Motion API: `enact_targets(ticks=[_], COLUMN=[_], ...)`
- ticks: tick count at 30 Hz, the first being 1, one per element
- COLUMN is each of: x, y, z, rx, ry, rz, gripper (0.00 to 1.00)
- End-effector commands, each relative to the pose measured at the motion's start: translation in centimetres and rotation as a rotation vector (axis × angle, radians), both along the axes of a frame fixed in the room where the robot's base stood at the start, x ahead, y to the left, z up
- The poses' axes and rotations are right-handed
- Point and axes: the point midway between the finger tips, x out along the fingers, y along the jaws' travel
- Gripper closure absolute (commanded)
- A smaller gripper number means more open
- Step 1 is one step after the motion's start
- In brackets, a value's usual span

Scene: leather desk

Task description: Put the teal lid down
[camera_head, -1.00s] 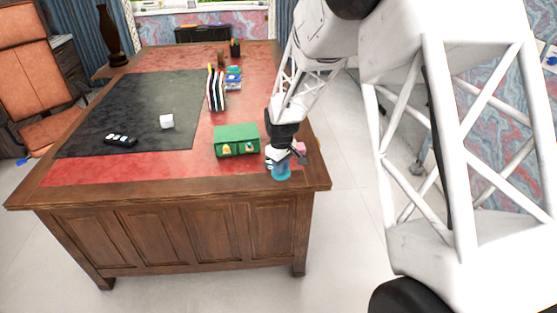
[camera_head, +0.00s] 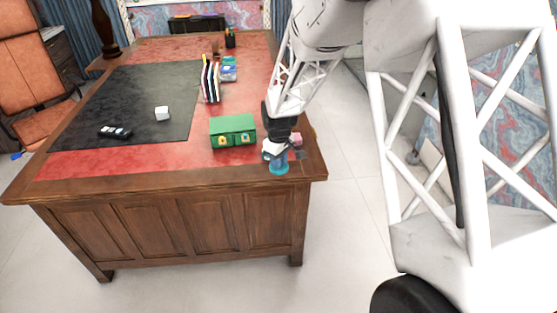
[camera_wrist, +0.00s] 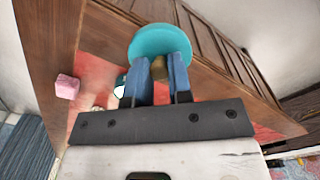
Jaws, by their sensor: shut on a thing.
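The teal lid (camera_head: 279,170) is at the near right corner of the desk in the head view. In the wrist view the lid (camera_wrist: 152,38) is a round teal disc with a brass-coloured knob (camera_wrist: 159,69). My gripper (camera_wrist: 161,72) is shut on the lid, with the knob between its blue fingers. The lid's disc lies beyond the fingertips, over or near the desk's front edge. I cannot tell whether it touches the desktop.
A green box (camera_head: 233,132) stands left of my gripper. A pink block (camera_wrist: 67,87) lies close by. Red desktop left of the green box is clear.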

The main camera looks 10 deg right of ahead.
Motion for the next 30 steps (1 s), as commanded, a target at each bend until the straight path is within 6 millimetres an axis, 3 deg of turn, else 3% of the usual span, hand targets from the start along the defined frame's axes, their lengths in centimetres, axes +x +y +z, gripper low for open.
enact_targets(ticks=[5,11,24,30], x=[0.0,-0.1,-1.1,-1.4], y=[0.4,2.3,9.9,11.7], z=[-0.1,-0.6,-2.7,-3.2], rx=[0.0,-0.001,0.0,0.0], ry=[0.0,0.001,0.0,0.0], rz=[0.001,0.006,0.021,0.022], gripper=[1.0,1.0,1.0,1.0])
